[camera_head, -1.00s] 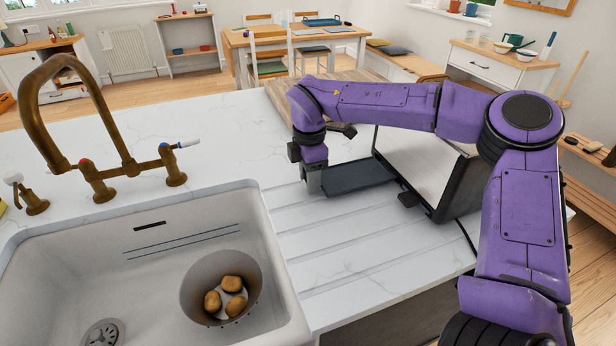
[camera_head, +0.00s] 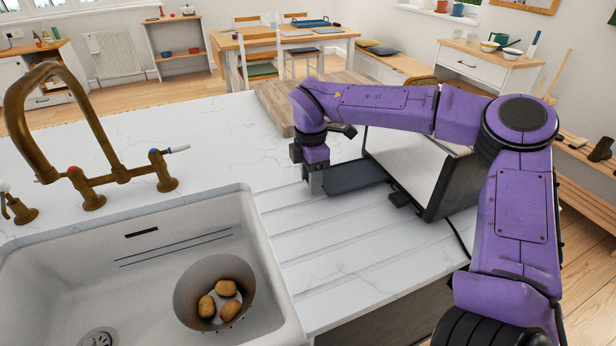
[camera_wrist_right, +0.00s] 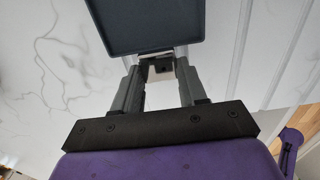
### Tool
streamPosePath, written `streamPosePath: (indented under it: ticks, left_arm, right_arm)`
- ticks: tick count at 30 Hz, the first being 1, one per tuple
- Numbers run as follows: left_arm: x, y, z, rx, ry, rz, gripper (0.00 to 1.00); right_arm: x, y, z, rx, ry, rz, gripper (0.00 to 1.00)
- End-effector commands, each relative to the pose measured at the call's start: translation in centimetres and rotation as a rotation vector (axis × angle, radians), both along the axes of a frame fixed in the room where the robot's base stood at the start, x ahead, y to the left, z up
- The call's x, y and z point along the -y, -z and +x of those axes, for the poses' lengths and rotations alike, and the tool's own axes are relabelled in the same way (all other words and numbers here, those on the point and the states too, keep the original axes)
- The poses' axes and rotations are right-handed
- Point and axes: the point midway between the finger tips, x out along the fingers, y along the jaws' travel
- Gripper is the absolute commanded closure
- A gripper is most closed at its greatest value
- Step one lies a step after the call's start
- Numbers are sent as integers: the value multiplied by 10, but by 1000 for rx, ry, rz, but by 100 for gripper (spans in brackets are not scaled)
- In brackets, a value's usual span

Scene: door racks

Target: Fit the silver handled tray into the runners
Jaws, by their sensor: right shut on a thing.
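The tray (camera_head: 350,177) is a flat, dark, shallow pan just above or on the white counter, in front of the oven. Its far end meets the opening of the silver-and-black countertop oven (camera_head: 408,165); the runners inside are hidden. My right gripper (camera_head: 314,182) is at the tray's near end, shut on its handle. In the right wrist view the tray (camera_wrist_right: 155,22) lies ahead of the fingers, and its pale handle (camera_wrist_right: 162,54) is between the fingertips (camera_wrist_right: 160,70). My left gripper is out of view.
A white sink (camera_head: 90,270) with a pot of potatoes (camera_head: 214,293) is at the left, below a brass tap (camera_head: 95,190). A wooden board (camera_head: 275,105) lies behind the tray. A small dark part (camera_head: 398,199) sticks out at the oven's front. The grooved counter (camera_head: 335,245) in front is clear.

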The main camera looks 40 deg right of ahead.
Motion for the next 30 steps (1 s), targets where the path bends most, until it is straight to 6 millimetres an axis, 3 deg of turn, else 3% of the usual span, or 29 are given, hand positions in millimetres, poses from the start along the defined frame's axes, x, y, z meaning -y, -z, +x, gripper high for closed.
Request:
streamPosePath:
  ticks: [30]
  left_arm:
    - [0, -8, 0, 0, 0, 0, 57]
  right_arm:
    - [25, -1, -6, 1, 1, 1, 100]
